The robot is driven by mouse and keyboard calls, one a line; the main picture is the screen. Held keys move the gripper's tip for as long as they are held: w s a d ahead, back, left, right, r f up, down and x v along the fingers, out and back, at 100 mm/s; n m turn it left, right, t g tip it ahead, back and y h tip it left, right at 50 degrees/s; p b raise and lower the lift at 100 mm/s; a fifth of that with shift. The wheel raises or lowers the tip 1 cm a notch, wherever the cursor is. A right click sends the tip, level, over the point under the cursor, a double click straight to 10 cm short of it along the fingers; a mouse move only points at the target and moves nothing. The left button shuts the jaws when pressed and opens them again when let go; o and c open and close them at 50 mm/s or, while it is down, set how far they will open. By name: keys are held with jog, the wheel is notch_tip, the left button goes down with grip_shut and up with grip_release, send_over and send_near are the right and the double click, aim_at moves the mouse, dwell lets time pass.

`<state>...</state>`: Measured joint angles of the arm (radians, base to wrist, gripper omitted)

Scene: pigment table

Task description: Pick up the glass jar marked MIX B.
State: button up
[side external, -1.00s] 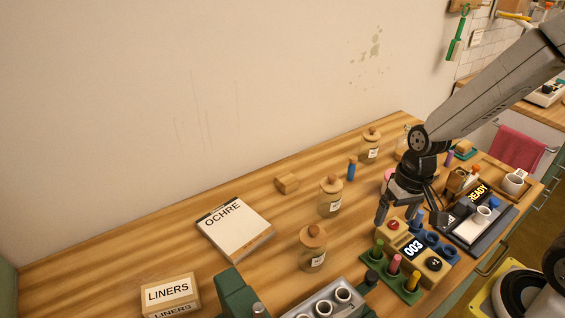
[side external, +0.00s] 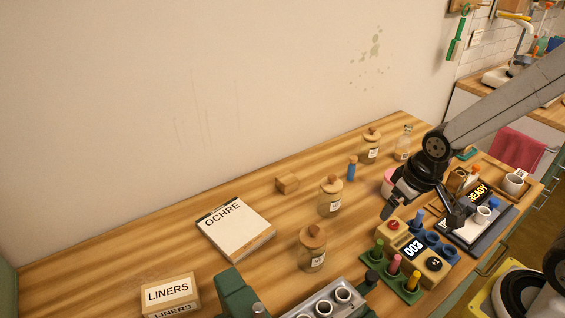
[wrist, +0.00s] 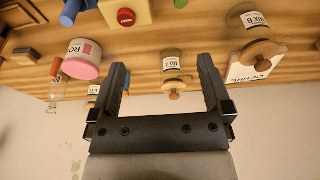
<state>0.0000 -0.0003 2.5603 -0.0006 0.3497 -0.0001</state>
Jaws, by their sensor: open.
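The MIX B jar (wrist: 254,30) shows in the upper right of the wrist view, a glass jar with a wooden lid and white label. In the side view it appears to be the nearest of the lidded jars (side external: 312,258), upright on the wooden table, its label too small to read there.
Two similar jars (side external: 330,203) (side external: 370,152) stand farther back. An OCHRE book (side external: 235,230) lies left of the front jar. The 003 device (side external: 413,248), a green peg rack (side external: 400,285) and a grey cup tray (side external: 330,305) crowd the right and front. The left table is mostly clear.

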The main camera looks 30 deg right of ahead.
jog(key=shift+f, duration=0.1)
dwell(0.3)
jog(key=f+m+g+y, duration=0.1)
jog(key=m, duration=0.1)
jog(key=a+f+m+g+y, duration=0.1)
jog(key=m, duration=0.1)
jog(key=a+f+m+g, duration=0.1)
jog(key=shift+s+f+m+g+y, duration=0.1)
jog(key=shift+f+m+g+y, duration=0.25)
jog(key=shift+m+g+y, duration=0.05)
jog(key=w+a+f+m+g+y, duration=0.1)
jog(key=w+a+f+m+y, duration=0.1)
jog(key=a+m+y, duration=0.15)
jog(key=m+t+y, duration=0.2)
jog(key=m+y, duration=0.5)
jog(key=m, duration=0.2)
send_near(323, 232)
jog(key=shift+n, duration=0.25)
jog(key=a+f, duration=0.3)
jog(key=a, duration=0.1)
jog(key=shift+w+a+f, duration=0.15)
jog(key=shift+w, duration=0.2)
jog(key=shift+x, duration=1.35)
jog(key=shift+s, duration=0.1)
